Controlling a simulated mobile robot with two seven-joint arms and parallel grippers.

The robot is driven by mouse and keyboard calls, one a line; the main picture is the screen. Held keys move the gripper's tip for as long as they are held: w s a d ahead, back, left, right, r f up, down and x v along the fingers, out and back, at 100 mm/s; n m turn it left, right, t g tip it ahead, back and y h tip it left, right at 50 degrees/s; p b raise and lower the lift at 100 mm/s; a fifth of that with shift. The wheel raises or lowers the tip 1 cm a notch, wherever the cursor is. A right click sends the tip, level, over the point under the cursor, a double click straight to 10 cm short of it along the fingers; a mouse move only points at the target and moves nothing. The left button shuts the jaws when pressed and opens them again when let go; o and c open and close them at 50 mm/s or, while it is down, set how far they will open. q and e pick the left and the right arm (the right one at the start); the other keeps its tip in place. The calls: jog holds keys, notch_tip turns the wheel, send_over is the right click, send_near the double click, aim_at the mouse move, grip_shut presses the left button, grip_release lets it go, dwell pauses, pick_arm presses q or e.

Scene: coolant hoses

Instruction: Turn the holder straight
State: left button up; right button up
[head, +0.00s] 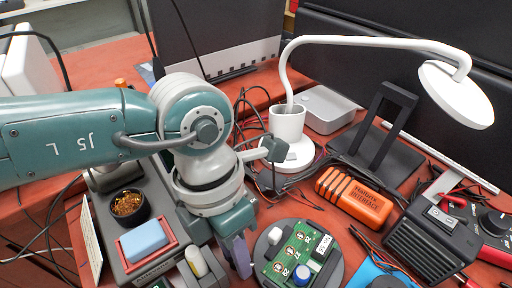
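A round dark grey holder (334,272) lies on the red bench at the bottom of the head view, its near edge cut off by the frame. A green circuit board (292,256) sits on it, turned at an angle to the picture, with a blue round part and a white part. My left gripper (240,257) points down just left of the holder. One grey finger shows close to the holder's left edge; I cannot tell whether it touches. The other finger is mostly hidden, so its opening does not show. My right gripper is not in view.
A grey tray (128,258) with a blue sponge (144,241) and a brass-wool cup (129,206) stands left. A white lamp (455,92), an orange box (353,198), a dark stand (386,128) and a black-fronted unit (432,243) stand behind and right. Cables lie between.

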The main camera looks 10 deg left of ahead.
pick_arm(q)
jog(key=shift+o, duration=0.5)
jog(key=shift+r, duration=0.15)
jog(key=shift+w+r, duration=0.1)
jog(key=shift+r, duration=0.25)
pick_arm(e)
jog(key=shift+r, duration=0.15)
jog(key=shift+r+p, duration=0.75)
jog(key=shift+p, duration=0.15)
pick_arm(q)
notch_tip(320, 180, up, 9)
jog(key=w+a, duration=0.1)
jog(key=shift+a, duration=0.25)
jog(key=shift+f, duration=0.1)
